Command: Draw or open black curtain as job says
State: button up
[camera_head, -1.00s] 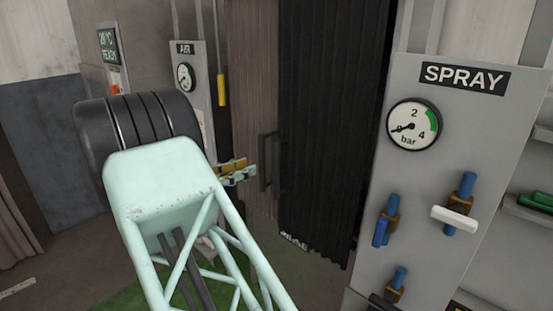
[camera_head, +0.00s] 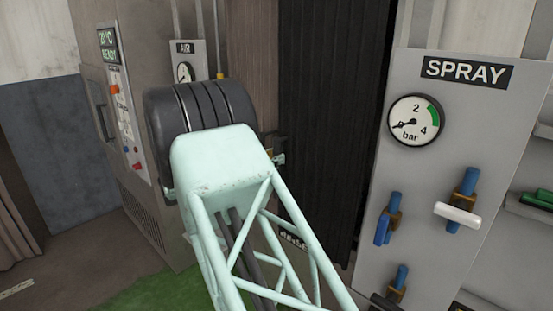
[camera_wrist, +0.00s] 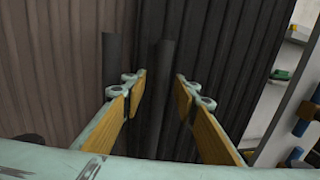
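The black curtain (camera_head: 322,120) hangs in pleats in the middle of the head view, left of the SPRAY panel. It also fills the right of the wrist view (camera_wrist: 235,60). A brown ribbed surface (camera_head: 254,55) meets its left edge. My gripper (camera_wrist: 160,85) is open, with its yellow-padded fingers apart. A dark upright handle bar (camera_wrist: 158,105) runs between the fingers, with visible gaps on both sides. A second dark bar (camera_wrist: 110,50) stands to its left. In the head view my arm hides most of the gripper and handle.
The SPRAY panel (camera_head: 425,200) stands close on the right, with a gauge (camera_head: 415,120) and several blue-handled valves. An AIR panel (camera_head: 188,50) and a brown cabinet (camera_head: 150,205) with a READY display (camera_head: 109,47) stand left. Green floor (camera_head: 165,290) shows below.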

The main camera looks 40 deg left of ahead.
jog(key=shift+x, duration=1.05)
jog(key=shift+c, duration=0.4)
grip_shut()
